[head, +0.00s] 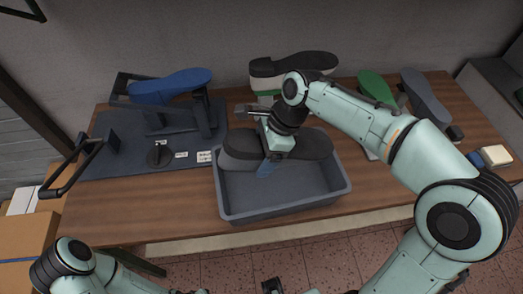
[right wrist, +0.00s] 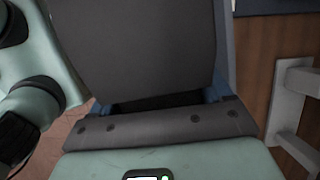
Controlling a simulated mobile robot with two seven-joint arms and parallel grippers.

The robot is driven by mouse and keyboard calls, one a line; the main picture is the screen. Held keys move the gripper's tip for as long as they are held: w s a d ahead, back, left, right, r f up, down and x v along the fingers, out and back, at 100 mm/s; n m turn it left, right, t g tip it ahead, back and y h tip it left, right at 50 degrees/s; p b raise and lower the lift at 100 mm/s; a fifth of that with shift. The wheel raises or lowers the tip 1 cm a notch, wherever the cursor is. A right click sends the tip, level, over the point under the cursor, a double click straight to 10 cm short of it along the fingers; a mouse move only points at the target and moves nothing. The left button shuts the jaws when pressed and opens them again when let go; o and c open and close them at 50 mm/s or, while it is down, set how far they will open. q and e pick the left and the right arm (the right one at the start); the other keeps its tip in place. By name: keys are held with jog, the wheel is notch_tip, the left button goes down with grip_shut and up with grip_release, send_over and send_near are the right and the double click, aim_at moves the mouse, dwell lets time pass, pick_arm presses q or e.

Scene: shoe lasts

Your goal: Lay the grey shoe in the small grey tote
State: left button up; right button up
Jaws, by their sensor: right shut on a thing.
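The grey shoe (head: 312,146) has a dark sole facing up and lies lengthwise left to right over the small grey tote (head: 285,210). My right gripper (head: 276,154) comes down on the shoe's middle and is shut on it. The shoe spans the back part of the tote; I cannot tell whether it touches the rim or floor. In the right wrist view the shoe's dark grey surface (right wrist: 135,45) fills the upper middle, and the fingertips are hidden. My left arm shows at the bottom left of the head view; its gripper is not clearly seen.
A blue shoe (head: 170,86) sits on a stand on the dark mat (head: 128,165) at left. A dark shoe with a green-edged sole (head: 300,66) stands behind the tote. A green shoe (head: 375,87) and another grey one (head: 423,95) stand at right. The table's front left is clear.

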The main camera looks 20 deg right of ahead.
pick_arm(q)
jog(key=shift+s+f+b, duration=0.3)
jog(key=shift+f+b, duration=0.3)
jog(key=shift+f, duration=0.1)
jog(key=shift+s+f+b, duration=0.25)
jog(key=shift+f+b, duration=0.35)
jog(key=shift+f, duration=0.05)
pick_arm(e)
jog(key=shift+f, duration=2.3)
jog(key=o, duration=1.2)
pick_arm(q)
jog(key=r+p, duration=0.1)
jog(key=w+r+p, duration=0.1)
jog(key=r, duration=0.1)
jog(key=shift+w+p, duration=0.1)
jog(key=shift+p, duration=0.3)
pick_arm(e)
jog(key=v, duration=1.3)
jog(key=shift+d+r, duration=0.1)
jog(key=shift+r, duration=0.15)
